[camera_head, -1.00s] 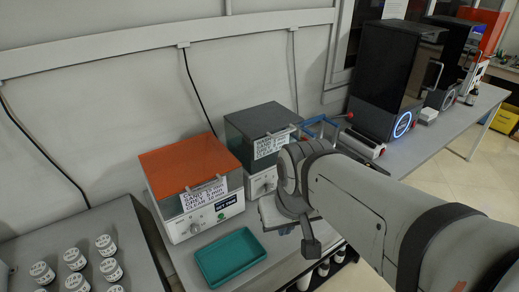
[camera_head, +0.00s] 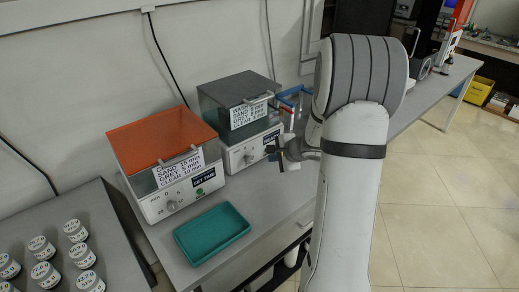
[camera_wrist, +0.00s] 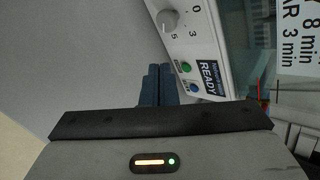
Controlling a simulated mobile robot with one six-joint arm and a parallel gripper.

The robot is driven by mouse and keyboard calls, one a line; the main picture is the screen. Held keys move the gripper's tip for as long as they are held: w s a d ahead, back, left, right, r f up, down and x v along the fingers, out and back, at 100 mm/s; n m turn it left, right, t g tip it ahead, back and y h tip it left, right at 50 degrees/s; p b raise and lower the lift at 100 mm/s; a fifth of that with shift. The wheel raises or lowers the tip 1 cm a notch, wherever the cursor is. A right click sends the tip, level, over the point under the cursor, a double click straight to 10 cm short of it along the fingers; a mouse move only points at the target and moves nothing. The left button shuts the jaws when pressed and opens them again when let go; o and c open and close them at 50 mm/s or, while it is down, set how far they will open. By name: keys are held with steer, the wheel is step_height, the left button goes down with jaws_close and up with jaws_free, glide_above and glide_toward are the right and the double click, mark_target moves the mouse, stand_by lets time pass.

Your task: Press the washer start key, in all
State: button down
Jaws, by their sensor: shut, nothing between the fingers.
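The washer (camera_head: 238,107) is the box with the dark grey lid and white front, behind my arm's end in the head view. In the wrist view its front panel (camera_wrist: 205,55) shows a grey knob (camera_wrist: 168,21), a display (camera_wrist: 209,76) reading READY, a green key (camera_wrist: 186,67) and a blue key (camera_wrist: 194,88). My gripper (camera_wrist: 159,68) is shut and empty, its blue fingers just left of the green key in the picture. I cannot tell whether they touch the panel. In the head view my gripper (camera_head: 275,153) is at the washer's front right, partly covering the panel.
An orange-lidded machine (camera_head: 162,139) stands left of the washer. A teal tray (camera_head: 212,233) lies on the bench in front of it. A blue rack (camera_head: 296,98) is right of the washer. Several labelled jars (camera_head: 42,247) stand on a grey surface at left.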

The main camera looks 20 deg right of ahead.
steer(key=d+f+m, duration=0.1)
steer(key=d+f, duration=0.1)
steer(key=d+f+m+h, duration=0.1)
steer(key=d+f, duration=0.2)
steer(key=w+d+f+m+h, duration=0.1)
steer(key=d+f+m, duration=0.1)
steer(key=shift+d+f+b, duration=0.15)
steer(key=shift+b, duration=0.25)
steer(key=shift+w, duration=0.15)
steer(key=shift+w+a, duration=0.2)
steer(key=shift+w, duration=0.05)
steer(key=w+p, duration=0.1)
steer(key=w, duration=0.1)
steer(key=w+a+p, duration=0.1)
steer(key=w, duration=0.1)
steer(key=w+a+p, duration=0.1)
steer(key=w, duration=0.1)
steer(key=shift+a, duration=0.1)
steer(key=shift+w+a, duration=0.25)
steer(key=shift+w, duration=0.55)
stand_by(0.7)
steer(key=shift+w+a+b, duration=0.15)
steer(key=shift+w+b, duration=0.15)
steer(key=shift+w, duration=0.1)
